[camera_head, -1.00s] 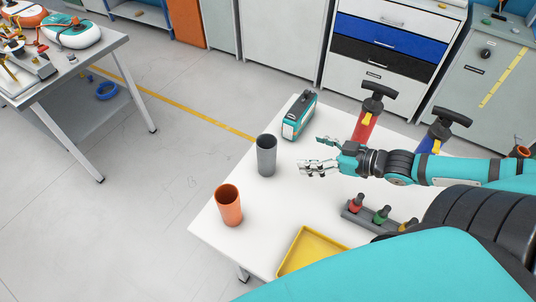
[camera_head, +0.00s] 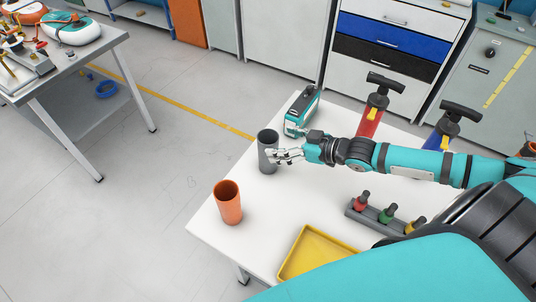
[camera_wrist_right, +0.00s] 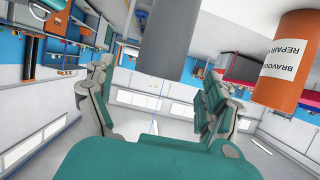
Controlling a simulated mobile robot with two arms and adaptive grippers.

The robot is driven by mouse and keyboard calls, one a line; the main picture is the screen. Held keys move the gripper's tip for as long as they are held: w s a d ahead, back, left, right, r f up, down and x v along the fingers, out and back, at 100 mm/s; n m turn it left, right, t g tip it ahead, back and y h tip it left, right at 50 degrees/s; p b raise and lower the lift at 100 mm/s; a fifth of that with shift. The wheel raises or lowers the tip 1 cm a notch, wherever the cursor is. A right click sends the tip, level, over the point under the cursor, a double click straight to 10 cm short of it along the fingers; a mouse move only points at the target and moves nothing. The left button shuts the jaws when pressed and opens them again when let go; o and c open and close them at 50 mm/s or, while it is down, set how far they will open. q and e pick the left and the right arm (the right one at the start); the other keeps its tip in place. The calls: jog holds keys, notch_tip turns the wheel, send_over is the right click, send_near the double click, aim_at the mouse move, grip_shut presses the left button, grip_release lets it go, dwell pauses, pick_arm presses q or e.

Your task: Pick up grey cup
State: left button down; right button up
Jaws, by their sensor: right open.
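The grey cup (camera_head: 267,142) stands upright near the left edge of the white table, beside the orange cup. My right gripper (camera_head: 275,155) is open at the cup's right side, with fingers overlapping it in the head view. In the right wrist view the grey cup (camera_wrist_right: 161,38) shows between and beyond the two open fingers (camera_wrist_right: 155,95). I cannot tell whether any finger touches it. My left gripper is not in view.
An orange cup (camera_head: 228,203) stands nearer on the table (camera_head: 205,225). A teal device (camera_head: 302,108) stands behind the grey cup. A yellow tray (camera_head: 318,250), a rack with small coloured bottles (camera_head: 370,217), a red pump (camera_head: 372,115) and a blue pump (camera_head: 440,137) are also there.

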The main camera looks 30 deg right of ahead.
aim_at(260, 137)
jog(key=shift+w+a, duration=0.2)
jog(key=shift+w, duration=0.15)
jog(key=x, duration=0.1)
jog(key=p+x, duration=0.1)
jog(key=x, duration=0.2)
jog(key=shift+w+r, duration=0.1)
jog(key=shift+r, duration=0.2)
jog(key=shift+w+a+f, duration=0.2)
jog(key=shift+w, duration=0.05)
jog(key=c, duration=1.2)
